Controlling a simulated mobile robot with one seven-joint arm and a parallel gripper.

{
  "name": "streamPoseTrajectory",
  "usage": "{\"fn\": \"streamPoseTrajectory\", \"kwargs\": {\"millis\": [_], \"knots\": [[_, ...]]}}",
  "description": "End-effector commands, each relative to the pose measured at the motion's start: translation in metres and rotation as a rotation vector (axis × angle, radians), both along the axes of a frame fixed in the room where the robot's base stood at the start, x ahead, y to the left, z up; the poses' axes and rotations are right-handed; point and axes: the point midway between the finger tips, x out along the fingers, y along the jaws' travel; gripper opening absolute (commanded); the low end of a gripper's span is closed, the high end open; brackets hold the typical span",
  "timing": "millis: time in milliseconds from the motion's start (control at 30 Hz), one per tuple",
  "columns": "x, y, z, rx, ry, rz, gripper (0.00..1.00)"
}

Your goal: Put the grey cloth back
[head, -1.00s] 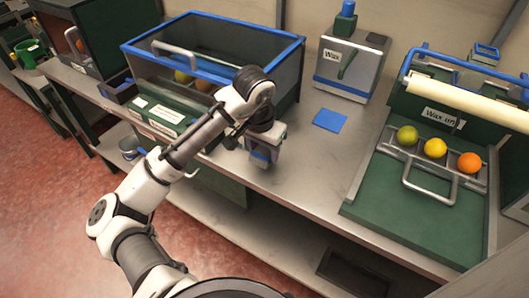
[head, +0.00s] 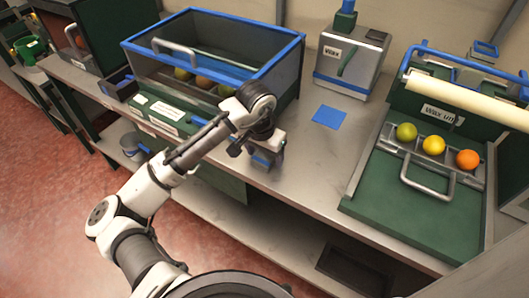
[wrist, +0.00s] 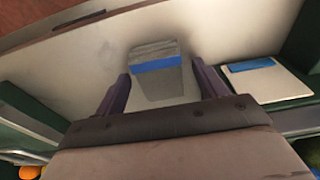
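The grey cloth (wrist: 160,86) has a blue band across it and lies flat on the steel counter in the wrist view, between and just beyond my fingertips. Gaps show between it and both fingers. In the head view only a small blue and grey part of it shows under my gripper (head: 259,153); the arm hides the rest. My gripper (wrist: 161,88) is open, its two dark fingers spread on either side of the cloth and pointing at the counter.
A blue square (head: 329,117) lies on bare counter to the right. Behind stand a blue-rimmed tank (head: 296,58) with fruit and a wax dispenser (head: 350,68). A green wax unit (head: 400,212) holding three fruits is at right. The counter's front edge is close.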

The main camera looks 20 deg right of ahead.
Motion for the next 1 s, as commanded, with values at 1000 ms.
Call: {"fn": "streamPoseTrajectory", "kwargs": {"millis": [1000], "knots": [[-0.011, 0.014, 0.121, 0.001, -0.002, 0.000, 0.72]]}}
